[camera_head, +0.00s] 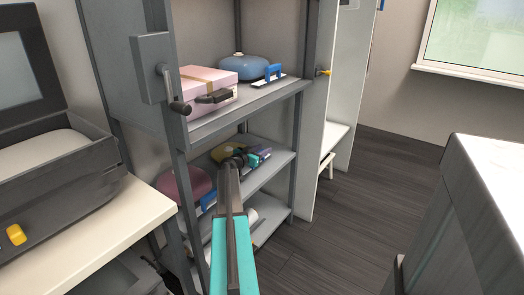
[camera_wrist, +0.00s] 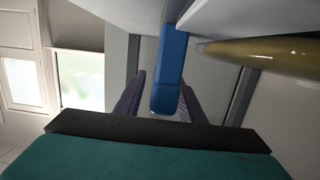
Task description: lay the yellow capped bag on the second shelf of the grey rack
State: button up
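The yellow bag (camera_head: 226,151) lies on the middle visible shelf of the grey rack (camera_head: 270,168), partly hidden by my arm. In the wrist view its yellow side (camera_wrist: 275,50) shows at the upper right, beside a pale plate. A blue handle (camera_wrist: 166,85) stands between the two purple fingers of my gripper (camera_wrist: 160,100). A narrow gap shows between the left finger and the handle, so the fingers look open around it. In the head view my gripper (camera_head: 260,155) is at the front right of the bag. The bag's cap cannot be made out.
A pink box (camera_head: 205,88) and a blue bag (camera_head: 243,67) sit on the shelf above. A maroon bag (camera_head: 183,187) lies left of the yellow one. The rack's right upright (camera_head: 297,150) is close to my gripper. A white counter (camera_head: 480,190) stands at right.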

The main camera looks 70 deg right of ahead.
jog(key=shift+r, duration=0.2)
jog(key=shift+r+p, duration=0.45)
jog(key=shift+p, duration=0.65)
jog(key=v, duration=1.2)
jog(key=shift+f, duration=0.2)
jog(key=shift+s, duration=0.1)
